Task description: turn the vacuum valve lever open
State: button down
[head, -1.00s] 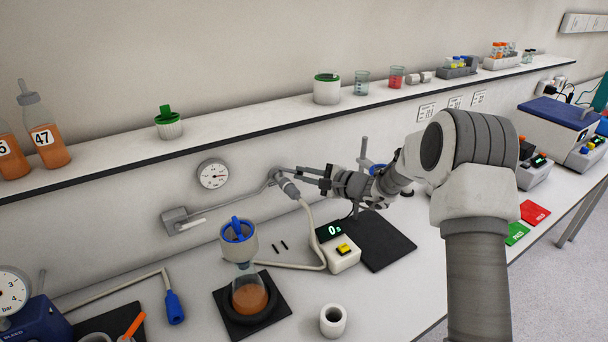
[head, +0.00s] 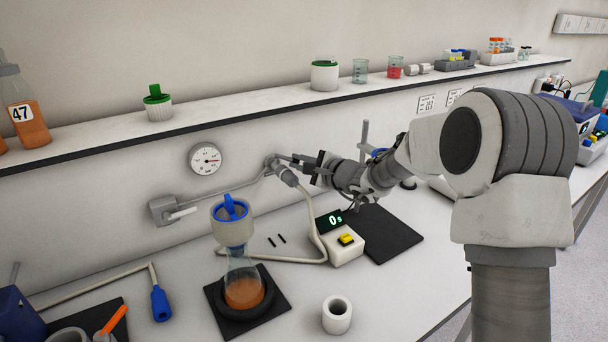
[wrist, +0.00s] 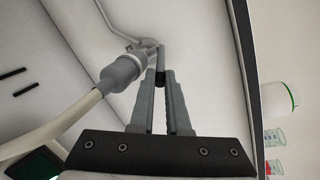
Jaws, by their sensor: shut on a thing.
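The vacuum valve (head: 273,162) sits on the wall at the end of a grey pipe, with a hose fitting below it. In the wrist view its grey lever (wrist: 161,54) stands out between my fingertips. My gripper (head: 291,159) reaches in from the right at the valve. In the wrist view, my gripper (wrist: 160,78) is shut on the lever's end. The grey hose fitting (wrist: 122,73) is just left of the fingers. The fingers partly hide the lever's end, and the lever is small in the head view.
A pressure gauge (head: 205,159) is on the wall, left of the valve. A wall box (head: 163,209) with a white handle is lower left. Below stand a filter funnel (head: 233,229) on a flask (head: 242,290) and a timer box (head: 348,253). The shelf (head: 220,112) runs above.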

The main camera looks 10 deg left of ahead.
jog(key=shift+s+a+m+t+h+b, duration=0.15)
jog(key=shift+m+t+h+b, duration=0.2)
jog(key=shift+b, duration=0.7)
jog(key=shift+r, duration=0.1)
jog(key=c, duration=1.2)
grip_release()
jog(key=shift+o, duration=0.2)
jog(key=shift+s, duration=0.15)
jog(key=v, duration=1.7)
jog(key=shift+b, duration=0.3)
jog(key=shift+s, duration=0.1)
